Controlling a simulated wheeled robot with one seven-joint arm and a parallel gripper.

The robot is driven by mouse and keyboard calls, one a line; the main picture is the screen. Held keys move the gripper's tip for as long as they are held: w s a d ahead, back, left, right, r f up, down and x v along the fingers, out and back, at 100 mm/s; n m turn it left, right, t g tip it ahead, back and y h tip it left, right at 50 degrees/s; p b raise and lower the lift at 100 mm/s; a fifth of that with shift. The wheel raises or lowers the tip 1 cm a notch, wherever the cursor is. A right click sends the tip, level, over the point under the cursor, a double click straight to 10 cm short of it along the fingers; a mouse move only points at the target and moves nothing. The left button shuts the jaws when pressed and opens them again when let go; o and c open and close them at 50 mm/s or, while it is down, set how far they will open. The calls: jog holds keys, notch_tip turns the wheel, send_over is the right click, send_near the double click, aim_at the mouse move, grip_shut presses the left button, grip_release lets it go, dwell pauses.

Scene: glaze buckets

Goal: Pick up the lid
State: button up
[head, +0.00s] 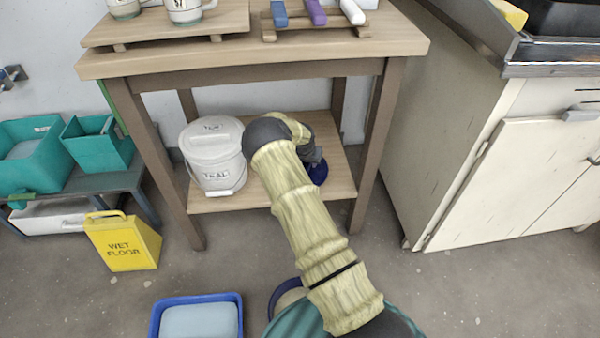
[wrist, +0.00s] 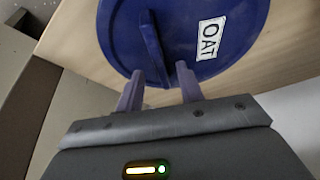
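A round blue lid (wrist: 225,75) with a raised ridge handle (wrist: 153,45) and a white "OAT" label (wrist: 211,38) fills the top of the wrist view. In the head view a blue part of it (head: 318,173) shows at the lower shelf, mostly hidden by my arm. My gripper (wrist: 160,74) is open, its two fingertips apart at the lid's near edge. The near end of the handle appears between the fingertips, with gaps on both sides. I cannot tell how deep the fingers reach, or whether they touch the lid.
A white lidded bucket (head: 215,158) stands left of my arm on the lower shelf (head: 240,196). Table legs (head: 375,150) and the tabletop (head: 250,58) frame the space. A yellow wet-floor sign (head: 123,242), a blue tray (head: 236,300) and a cabinet (head: 440,150) stand around.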

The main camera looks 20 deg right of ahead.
jog(key=b+x, duration=0.1)
jog(key=x, duration=0.2)
dwell(0.4)
grip_shut()
